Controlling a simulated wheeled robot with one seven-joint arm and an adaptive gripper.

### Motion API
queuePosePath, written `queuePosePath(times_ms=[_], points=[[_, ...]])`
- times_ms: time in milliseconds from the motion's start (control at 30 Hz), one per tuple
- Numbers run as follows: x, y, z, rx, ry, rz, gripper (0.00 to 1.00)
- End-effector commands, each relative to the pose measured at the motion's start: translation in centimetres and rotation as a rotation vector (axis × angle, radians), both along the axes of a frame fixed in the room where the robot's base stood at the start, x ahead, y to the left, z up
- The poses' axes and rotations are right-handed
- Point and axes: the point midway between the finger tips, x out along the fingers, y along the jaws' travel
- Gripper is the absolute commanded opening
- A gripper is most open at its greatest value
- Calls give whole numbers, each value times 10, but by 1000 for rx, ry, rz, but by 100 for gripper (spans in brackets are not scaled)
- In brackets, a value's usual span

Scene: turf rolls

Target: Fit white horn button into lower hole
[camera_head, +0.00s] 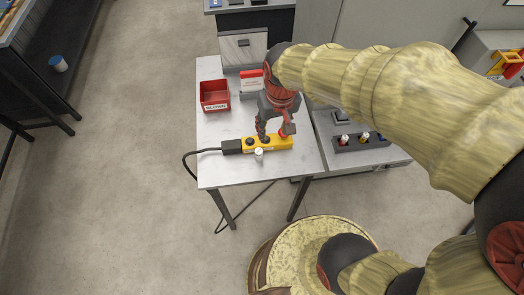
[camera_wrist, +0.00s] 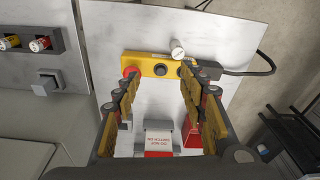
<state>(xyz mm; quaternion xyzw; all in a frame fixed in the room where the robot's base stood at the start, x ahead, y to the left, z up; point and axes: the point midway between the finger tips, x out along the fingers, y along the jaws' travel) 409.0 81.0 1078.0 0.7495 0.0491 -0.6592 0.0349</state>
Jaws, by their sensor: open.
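A yellow control box (camera_head: 279,143) lies on the table with a black cable end at its left. In the wrist view the box (camera_wrist: 146,63) carries a red button (camera_wrist: 131,72) at one end, a black round part (camera_wrist: 160,70) in the middle and a dark spot, partly hidden by a finger, towards the cable. The white horn button (camera_head: 259,155) stands by the box's near long side; it also shows in the wrist view (camera_wrist: 177,48). I cannot tell whether it touches the box. My gripper (camera_head: 275,133) is open and empty above the box, its fingers (camera_wrist: 160,82) spread apart.
A red labelled bin (camera_head: 214,96) stands at the table's back left, with a red and white sign (camera_head: 251,82) beside it. A dark rack (camera_head: 361,141) with several coloured parts is on the right-hand surface. A black cable (camera_head: 188,164) hangs off the left edge.

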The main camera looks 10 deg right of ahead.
Motion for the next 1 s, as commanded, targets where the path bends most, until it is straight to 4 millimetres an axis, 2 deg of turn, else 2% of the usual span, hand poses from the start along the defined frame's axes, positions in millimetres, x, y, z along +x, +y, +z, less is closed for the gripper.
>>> queuePosePath(times_ms=[33,100,200,500,667,1000], points=[[5,10,-21,-9,42,14,42],[10,21,-43,-17,78,27,42],[12,30,-65,-25,112,38,42],[13,36,-100,-31,130,42,42],[12,36,-111,-30,129,43,42],[9,39,-154,-31,130,42,42]])
